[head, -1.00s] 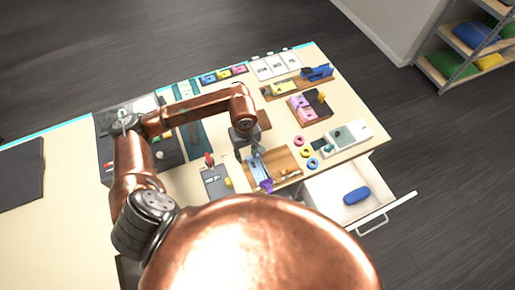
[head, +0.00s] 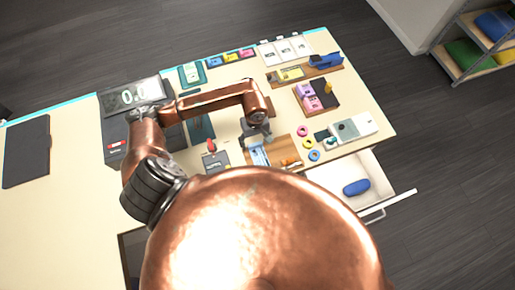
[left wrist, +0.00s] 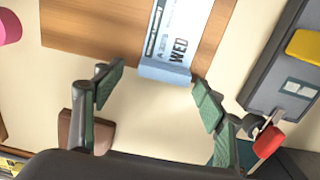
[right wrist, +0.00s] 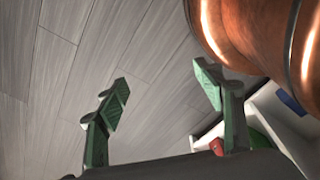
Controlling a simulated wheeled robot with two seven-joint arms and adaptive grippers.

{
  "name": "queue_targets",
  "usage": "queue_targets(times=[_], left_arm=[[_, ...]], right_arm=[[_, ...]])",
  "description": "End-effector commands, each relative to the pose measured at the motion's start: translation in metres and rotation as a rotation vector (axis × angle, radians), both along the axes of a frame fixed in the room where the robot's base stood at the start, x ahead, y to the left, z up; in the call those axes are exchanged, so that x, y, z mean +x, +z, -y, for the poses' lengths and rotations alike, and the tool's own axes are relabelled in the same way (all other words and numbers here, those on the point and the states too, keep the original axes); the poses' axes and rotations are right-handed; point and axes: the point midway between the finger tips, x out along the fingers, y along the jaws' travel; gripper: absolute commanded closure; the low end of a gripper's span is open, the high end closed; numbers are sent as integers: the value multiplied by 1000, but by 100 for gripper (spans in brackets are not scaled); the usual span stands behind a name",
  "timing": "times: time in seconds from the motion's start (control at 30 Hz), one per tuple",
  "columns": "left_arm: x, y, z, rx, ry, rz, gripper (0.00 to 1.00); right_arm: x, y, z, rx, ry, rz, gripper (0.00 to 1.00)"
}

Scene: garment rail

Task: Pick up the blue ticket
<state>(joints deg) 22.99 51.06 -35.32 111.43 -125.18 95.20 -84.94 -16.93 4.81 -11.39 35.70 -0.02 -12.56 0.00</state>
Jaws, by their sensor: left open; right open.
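A light blue, ticket-like piece (left wrist: 173,40) printed "WED" lies on a wooden board (left wrist: 105,22) in the left wrist view, with a plain light blue strip at its near end. It also shows small in the head view (head: 259,155), on the same board. My left gripper (left wrist: 156,86) is open and empty, its fingers apart on either side of the strip's near end, short of the board. Whether the fingers are level with the piece I cannot tell. My right gripper (right wrist: 166,88) is open and empty; only floor shows between its fingers.
A grey device with a yellow button (left wrist: 305,46) and a red knob (left wrist: 268,142) are close to the left gripper's right finger. A brown block (left wrist: 98,135) is by the left finger. Small rings (head: 308,143) and an open drawer (head: 345,170) lie to the right.

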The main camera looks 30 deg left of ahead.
Motion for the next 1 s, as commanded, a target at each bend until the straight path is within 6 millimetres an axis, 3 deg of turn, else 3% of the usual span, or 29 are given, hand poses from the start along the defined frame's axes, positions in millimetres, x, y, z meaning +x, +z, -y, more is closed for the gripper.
queue_targets(times=[0.03,0.13,0.5,0.8,1.0], left_arm=[[-1,0,0,0,0,-1,35],[-1,0,0,0,-1,-1,40],[0,0,1,1,-2,-1,65],[0,4,0,1,-2,1,66],[2,32,0,2,-3,6,66]], right_arm=[[16,1,-2,3,4,22,38],[27,2,-4,5,6,34,38],[-20,-2,-7,7,-7,-26,38],[-9,-2,-5,6,-3,-12,38],[2,-9,-4,4,1,2,38]])
